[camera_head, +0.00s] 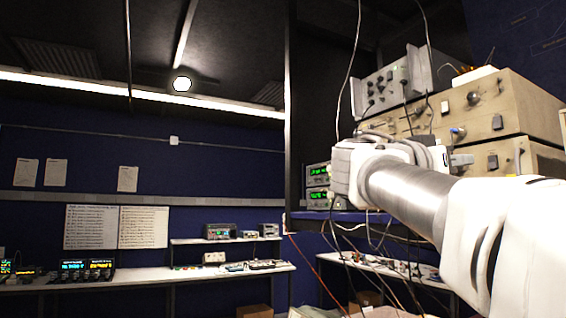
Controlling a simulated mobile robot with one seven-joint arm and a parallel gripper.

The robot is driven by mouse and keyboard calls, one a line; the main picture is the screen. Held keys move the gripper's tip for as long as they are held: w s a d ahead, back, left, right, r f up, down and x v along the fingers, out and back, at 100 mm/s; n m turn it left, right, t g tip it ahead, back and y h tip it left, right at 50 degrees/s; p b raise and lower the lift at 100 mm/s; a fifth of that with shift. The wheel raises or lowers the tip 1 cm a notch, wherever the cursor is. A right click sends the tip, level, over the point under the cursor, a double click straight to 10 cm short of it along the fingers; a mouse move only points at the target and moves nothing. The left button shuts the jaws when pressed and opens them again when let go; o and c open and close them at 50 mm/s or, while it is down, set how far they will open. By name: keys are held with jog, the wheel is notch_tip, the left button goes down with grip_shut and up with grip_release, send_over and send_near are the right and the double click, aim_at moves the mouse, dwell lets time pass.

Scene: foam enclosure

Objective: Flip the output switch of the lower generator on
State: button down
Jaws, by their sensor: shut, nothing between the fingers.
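Two small stacked instruments with green lit displays stand on the blue shelf left of my wrist: an upper unit (317,170) and a lower unit (318,197). Their right sides are hidden behind my wrist, and no output switch can be made out. Large beige instruments with knobs are also stacked at the right, an upper one (480,103) and a lower one (515,158). I cannot tell for sure which stack holds the generators. My gripper (462,160) appears as a small grey end beyond my white wrist, in front of the beige stack, shut and empty. Contact is unclear.
A grey instrument (392,82) with cables sits atop the beige stack. Loose cables hang around the blue shelf (345,216). A dark post (291,110) stands left of the shelf. A long bench (140,280) with electronics runs along the back wall.

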aim_at(491, 157)
jog(key=p+x, duration=0.2)
jog(key=x, duration=0.6)
jog(key=shift+w+d+p, duration=0.2)
jog(key=shift+d+p, duration=0.1)
jog(key=shift+d, duration=0.05)
jog(key=shift+r, duration=0.15)
